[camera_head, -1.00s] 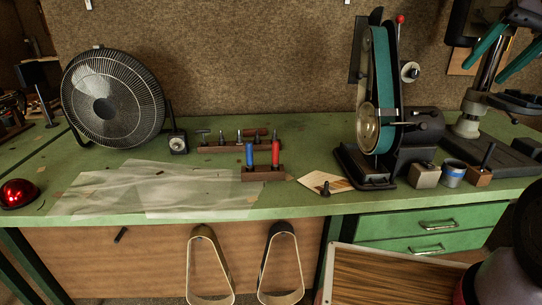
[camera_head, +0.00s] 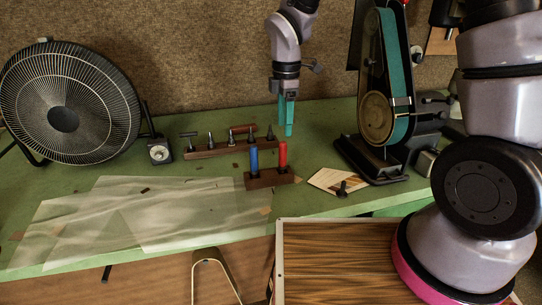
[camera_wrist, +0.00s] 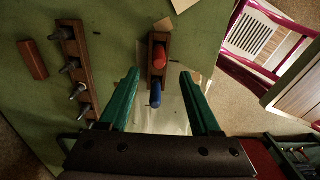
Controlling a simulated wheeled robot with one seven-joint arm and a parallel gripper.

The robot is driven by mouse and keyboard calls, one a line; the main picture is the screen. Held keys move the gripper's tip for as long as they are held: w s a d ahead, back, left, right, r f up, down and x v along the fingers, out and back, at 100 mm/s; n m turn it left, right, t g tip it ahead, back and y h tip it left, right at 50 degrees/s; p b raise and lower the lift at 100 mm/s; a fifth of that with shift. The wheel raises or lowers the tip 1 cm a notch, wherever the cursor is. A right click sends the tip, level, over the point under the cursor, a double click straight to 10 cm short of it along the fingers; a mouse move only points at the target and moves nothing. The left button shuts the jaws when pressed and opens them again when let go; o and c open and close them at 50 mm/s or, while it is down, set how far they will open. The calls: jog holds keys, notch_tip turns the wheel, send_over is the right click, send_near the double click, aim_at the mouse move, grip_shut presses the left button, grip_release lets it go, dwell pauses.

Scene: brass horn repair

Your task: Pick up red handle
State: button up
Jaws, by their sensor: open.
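The red handle (camera_head: 282,156) stands upright in a small dark wooden block (camera_head: 262,181) on the green bench. A blue handle (camera_head: 254,160) stands beside it in the same block. In the wrist view the red handle (camera_wrist: 159,56) and the blue handle (camera_wrist: 156,95) are seen from above, between and beyond the open teal fingers. My gripper (camera_head: 287,115) hangs above the bench, behind the block and just right of the red handle in the head view. Its fingers (camera_wrist: 160,85) are apart with nothing between them touching.
A wooden rack (camera_head: 215,147) of several small tools stands behind the block. A black fan (camera_head: 70,105) is at the left, a belt sander (camera_head: 378,110) at the right. A card (camera_head: 334,181) lies right of the block. Translucent sheets (camera_head: 150,212) cover the front left.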

send_near(282, 169)
jog(key=f, duration=0.2)
jog(key=w+f, duration=0.1)
jog(key=f, duration=0.2)
jog(key=shift+f, duration=0.2)
grip_shut()
